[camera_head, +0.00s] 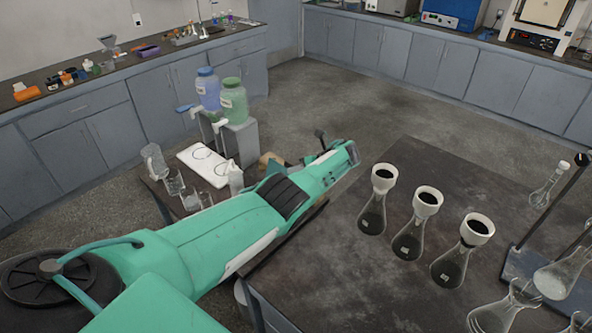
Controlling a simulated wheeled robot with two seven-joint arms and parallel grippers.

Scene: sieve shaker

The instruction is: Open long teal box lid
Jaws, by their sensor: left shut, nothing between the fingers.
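My left arm crosses the camera_head view from the lower left, over the left edge of the dark table. My left gripper (351,153) is at its far end, near the middle of the picture. It is shut and empty, and its fingers are small and hard to make out. I cannot pick out a long teal box or its lid; the teal surfaces I see belong to my own arm, which hides part of the table edge. My right gripper is not in view.
Three flasks with white funnels (427,202) stand on the dark table (340,270), right of my left gripper. More glassware and a stand (550,230) are at the right. Behind my arm are a white tray (205,165), beakers (155,160) and blue and green jugs (234,100).

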